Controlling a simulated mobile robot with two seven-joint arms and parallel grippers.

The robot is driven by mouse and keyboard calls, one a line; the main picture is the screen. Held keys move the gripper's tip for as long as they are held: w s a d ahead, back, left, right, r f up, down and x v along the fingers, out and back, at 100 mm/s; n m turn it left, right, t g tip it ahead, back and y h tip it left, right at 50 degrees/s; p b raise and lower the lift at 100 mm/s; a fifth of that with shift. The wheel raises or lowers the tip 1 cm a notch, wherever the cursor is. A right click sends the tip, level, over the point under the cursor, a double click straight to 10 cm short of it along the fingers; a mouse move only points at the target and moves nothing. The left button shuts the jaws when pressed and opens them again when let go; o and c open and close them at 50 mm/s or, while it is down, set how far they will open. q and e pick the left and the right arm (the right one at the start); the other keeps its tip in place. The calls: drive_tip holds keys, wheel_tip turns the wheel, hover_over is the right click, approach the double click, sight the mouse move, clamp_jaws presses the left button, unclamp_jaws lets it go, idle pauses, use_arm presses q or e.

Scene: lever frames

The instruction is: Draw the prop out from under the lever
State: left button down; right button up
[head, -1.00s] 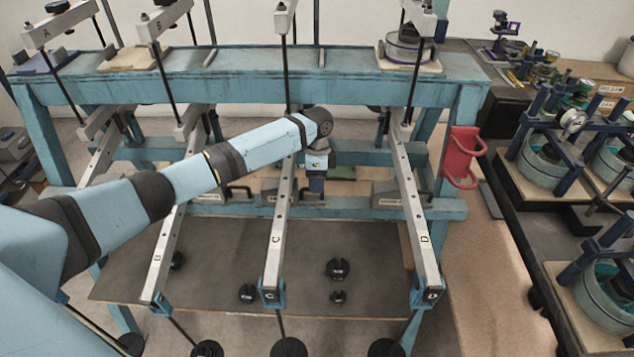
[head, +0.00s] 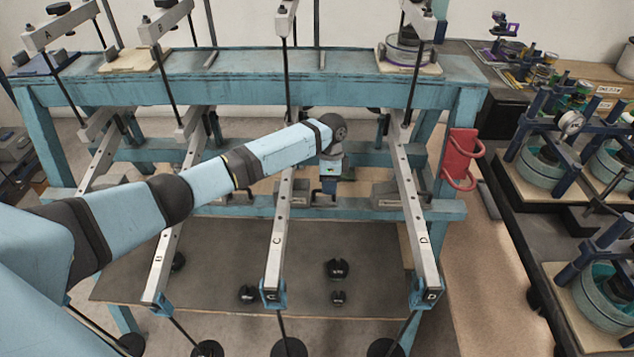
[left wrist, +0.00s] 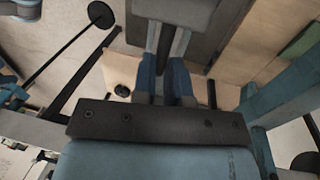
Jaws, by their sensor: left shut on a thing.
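Lever C (head: 278,235) is a long grey bar running towards the front, one of several on a blue frame. A grey prop block (head: 318,198) stands on the frame's lower beam, just right of lever C in the head view. My left gripper (head: 328,188) reaches down over lever C to this block. In the left wrist view, the fingers of my left gripper (left wrist: 165,58) are shut around the dark handle of the grey block (left wrist: 205,14). The block's far side is hidden. My right gripper is not in view.
Lever D (head: 415,215) and another grey block (head: 388,196) stand to the right, with lever B (head: 165,245) to the left. The blue lower beam (head: 440,208) runs across. Black weights (head: 337,268) rest on the dark board below. A red holder (head: 459,155) hangs at the right post.

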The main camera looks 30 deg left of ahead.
use_arm(q)
drive_tip(key=w+d, duration=0.1)
drive_tip(key=d, duration=0.1)
drive_tip(key=w+d, duration=0.1)
drive_tip(key=d, duration=0.3)
drive_tip(key=shift+w, duration=0.4)
drive_tip(key=shift+w+d, duration=0.1)
drive_tip(key=shift+d, duration=0.1)
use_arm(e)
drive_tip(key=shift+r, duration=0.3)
use_arm(q)
drive_tip(key=c, duration=1.2)
unclamp_jaws()
drive_tip(key=shift+d, duration=0.1)
drive_tip(key=shift+o, duration=0.2)
drive_tip(key=shift+w, duration=0.1)
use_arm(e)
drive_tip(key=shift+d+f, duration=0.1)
use_arm(q)
drive_tip(key=shift+r, duration=0.45)
wheel_tip(320, 180, up, 13)
drive_tip(key=w+a, duration=0.1)
drive_tip(key=w, duration=0.1)
drive_tip(key=shift+w+f+b, duration=0.15)
drive_tip(key=shift+w+b, duration=0.05)
drive_tip(key=shift+b, duration=0.2)
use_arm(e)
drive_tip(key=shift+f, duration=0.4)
